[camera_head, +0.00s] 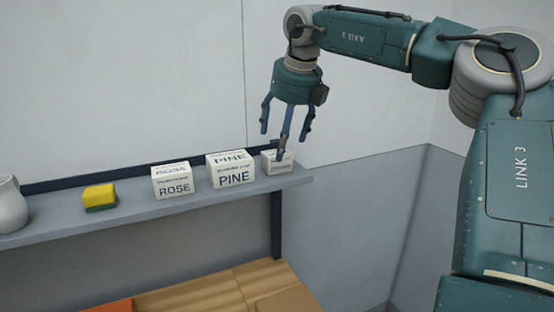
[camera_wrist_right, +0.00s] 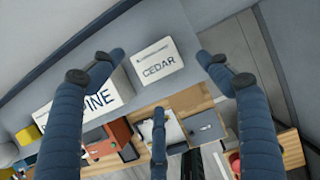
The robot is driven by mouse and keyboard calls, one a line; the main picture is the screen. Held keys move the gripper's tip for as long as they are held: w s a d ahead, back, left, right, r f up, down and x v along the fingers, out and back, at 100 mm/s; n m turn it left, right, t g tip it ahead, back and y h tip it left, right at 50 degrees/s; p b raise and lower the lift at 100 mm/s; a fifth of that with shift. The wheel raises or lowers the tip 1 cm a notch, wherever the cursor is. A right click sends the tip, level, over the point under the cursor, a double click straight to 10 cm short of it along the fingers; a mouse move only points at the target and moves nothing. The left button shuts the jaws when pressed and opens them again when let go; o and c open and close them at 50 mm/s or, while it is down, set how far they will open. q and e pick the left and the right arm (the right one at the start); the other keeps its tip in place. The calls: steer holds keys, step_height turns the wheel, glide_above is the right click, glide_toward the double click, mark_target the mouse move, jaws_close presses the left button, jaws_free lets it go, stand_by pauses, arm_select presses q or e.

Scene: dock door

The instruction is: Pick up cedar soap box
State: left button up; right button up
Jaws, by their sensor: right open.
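The cedar soap box (camera_head: 279,167) is a small white box at the right end of the grey shelf. In the right wrist view its top face (camera_wrist_right: 158,66) reads CEDAR and lies between the spread fingers. My right gripper (camera_head: 283,143) points down just above the box, open and empty, with its three fingers apart. In the head view one finger covers part of the box; I cannot tell whether it touches. My left gripper is not in view.
The larger white PINE box (camera_head: 231,172) stands close left of the cedar box, then the ROSE box (camera_head: 172,182), a yellow-green sponge (camera_head: 100,197) and a white jug (camera_head: 10,205). A wall is behind the shelf (camera_head: 140,210). A wooden surface (camera_head: 195,292) with objects lies below.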

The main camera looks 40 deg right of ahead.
mark_target(269, 165)
steer(key=p+x, duration=0.1)
steer(key=x, duration=0.1)
steer(key=p+x, duration=0.1)
steer(key=x, duration=0.1)
steer(key=shift+w+a+f+p, duration=0.1)
steer(key=shift+w+f+p, duration=0.05)
steer(key=shift+w+p, duration=0.2)
steer(key=shift+f, duration=0.35)
steer(key=shift+w+f, duration=0.1)
steer(key=shift+f, duration=0.05)
steer(key=shift+c, duration=0.3)
steer(key=c, duration=1.3)
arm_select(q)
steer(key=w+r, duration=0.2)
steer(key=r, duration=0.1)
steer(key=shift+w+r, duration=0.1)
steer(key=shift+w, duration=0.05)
arm_select(e)
steer(key=shift+c, duration=0.3)
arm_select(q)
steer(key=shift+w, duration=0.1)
